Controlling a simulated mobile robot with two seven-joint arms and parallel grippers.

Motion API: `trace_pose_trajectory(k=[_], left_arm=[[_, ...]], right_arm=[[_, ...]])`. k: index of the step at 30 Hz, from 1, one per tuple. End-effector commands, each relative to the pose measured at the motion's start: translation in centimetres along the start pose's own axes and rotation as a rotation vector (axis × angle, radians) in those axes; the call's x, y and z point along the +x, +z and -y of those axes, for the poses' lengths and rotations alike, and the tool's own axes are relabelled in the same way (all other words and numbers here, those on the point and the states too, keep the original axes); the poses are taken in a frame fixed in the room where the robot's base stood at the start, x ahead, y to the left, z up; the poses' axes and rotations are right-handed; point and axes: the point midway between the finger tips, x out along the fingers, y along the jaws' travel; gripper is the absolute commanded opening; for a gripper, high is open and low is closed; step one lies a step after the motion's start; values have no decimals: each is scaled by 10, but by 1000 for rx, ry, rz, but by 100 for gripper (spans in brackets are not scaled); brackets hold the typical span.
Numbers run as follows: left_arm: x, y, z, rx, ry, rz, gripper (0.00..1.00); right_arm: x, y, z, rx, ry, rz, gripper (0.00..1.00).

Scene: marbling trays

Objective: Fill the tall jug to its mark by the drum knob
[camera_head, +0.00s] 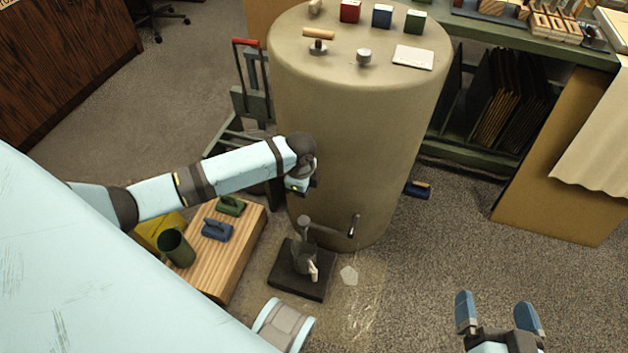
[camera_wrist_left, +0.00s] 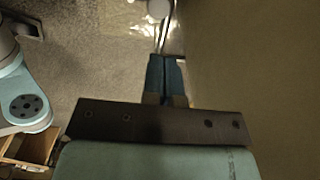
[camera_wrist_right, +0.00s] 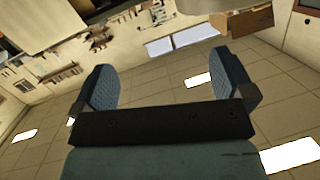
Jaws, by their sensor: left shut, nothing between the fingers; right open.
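The drum (camera_head: 350,130) is a large beige cylinder. Low on it, a metal tap shows a round grey knob (camera_head: 303,222) and a bar reaching right. Below the knob, a dark grey jug (camera_head: 303,258) with a pale handle stands on a black base (camera_head: 290,282); its mark and fill level cannot be made out. My left gripper (camera_wrist_left: 165,57) is shut and empty beside the drum, above the tap; its fingers are mostly hidden in the head view. A round grey end (camera_wrist_left: 158,8) shows past its fingertips. My right gripper (camera_head: 499,300) is open and empty at lower right.
A red-handled cart (camera_head: 250,75) stands behind. The floor by the base looks wet. Open carpet lies right of the drum.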

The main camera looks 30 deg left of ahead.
Motion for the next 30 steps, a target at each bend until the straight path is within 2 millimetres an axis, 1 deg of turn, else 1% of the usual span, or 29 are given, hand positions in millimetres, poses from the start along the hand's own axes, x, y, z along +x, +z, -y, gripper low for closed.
trace_pose_trajectory(k=[8, 11, 13, 17, 20, 24, 26, 27, 30], left_arm=[[0, 0, 0, 0, 0, -1, 0], [6, 0, 0, -1, 0, -1, 0], [14, -1, -1, -1, 1, -1, 0], [38, -1, -1, -2, 2, -1, 0], [61, -1, -1, -2, 1, -2, 0], [91, -1, 0, -2, 0, -2, 0], [103, -1, 0, -2, 1, -1, 0], [110, -1, 0, -1, 0, -2, 0], [125, -1, 0, -2, -1, -1, 0]], right_arm=[[0, -1, 0, 0, 0, -1, 100], [1, -2, 1, 1, -5, -14, 100], [2, -6, 3, 4, -13, -37, 100], [4, -21, 10, 12, -42, -122, 100], [4, -35, 18, 23, -72, -201, 100], [0, -56, 28, 42, -116, -314, 100], [-2, -63, 32, 50, -134, -357, 100], [-2, -65, 34, 54, -143, -373, 100], [2, -51, 32, 54, -142, -318, 100]])
